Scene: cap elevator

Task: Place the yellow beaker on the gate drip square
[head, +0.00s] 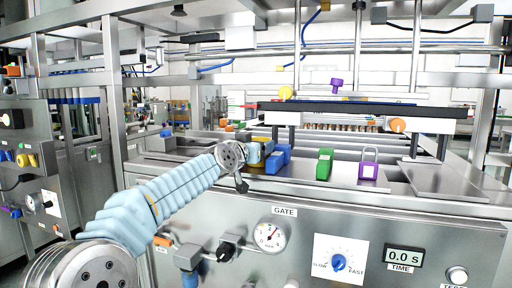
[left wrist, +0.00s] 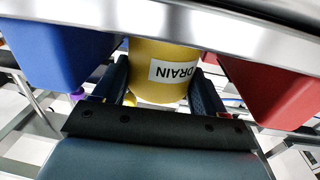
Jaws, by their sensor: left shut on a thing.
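The yellow beaker (left wrist: 165,55) fills the gap between the two dark fingers of my left gripper (left wrist: 160,78) in the left wrist view; its "DRAIN" label appears upside down. The gripper is shut on it. In the head view my left gripper (head: 256,152) is over the bench top, largely hidden behind my wrist, and a small yellow patch of the beaker (head: 262,140) shows beside it. A "GATE" label (head: 284,211) is on the front panel above a dial. I cannot make out the gate drip square. My right gripper is not in view.
In the wrist view, a blue container (left wrist: 55,55) and a red one (left wrist: 265,90) flank the beaker closely, under a metal edge (left wrist: 200,35). In the head view a green block (head: 324,164) and a purple padlock-shaped thing (head: 369,171) stand right of the gripper. A dark platform (head: 350,108) hangs above.

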